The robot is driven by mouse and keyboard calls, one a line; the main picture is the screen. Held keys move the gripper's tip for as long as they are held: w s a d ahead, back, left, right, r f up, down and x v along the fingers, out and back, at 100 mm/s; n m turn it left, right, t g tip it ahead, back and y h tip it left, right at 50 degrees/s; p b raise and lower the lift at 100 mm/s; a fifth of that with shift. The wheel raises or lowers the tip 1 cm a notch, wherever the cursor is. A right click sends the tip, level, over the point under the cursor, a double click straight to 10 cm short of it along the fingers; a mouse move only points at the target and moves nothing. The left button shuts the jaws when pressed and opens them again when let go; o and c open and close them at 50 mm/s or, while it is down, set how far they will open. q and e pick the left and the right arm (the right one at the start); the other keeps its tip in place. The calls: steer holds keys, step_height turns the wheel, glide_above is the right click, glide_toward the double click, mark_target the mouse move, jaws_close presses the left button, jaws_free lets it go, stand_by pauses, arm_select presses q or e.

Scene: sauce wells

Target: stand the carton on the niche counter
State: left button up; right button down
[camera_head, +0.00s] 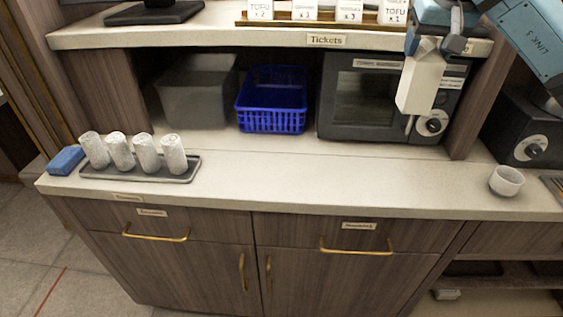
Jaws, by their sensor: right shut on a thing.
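A white carton (421,82) hangs in the air at the upper right, in front of the microwave. My right gripper (436,47) is shut on the carton's top and holds it roughly upright with a slight tilt. The carton is above the counter (300,163) and covers part of the microwave's right side. The niche under the Tickets shelf holds a grey bin, a blue basket and the microwave. My left gripper is not in view.
A grey bin (197,98), a blue basket (271,103) and a microwave (361,98) fill the niche. A tray (138,175) of several cups and a blue block (66,160) stand at left. A white bowl (506,181) is at right. The counter's middle is clear.

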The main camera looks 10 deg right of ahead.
step_height(320, 180, down, 20)
steer(key=b, duration=0.2)
steer(key=shift+b, duration=0.35)
steer(key=shift+c, duration=1.2)
jaws_free()
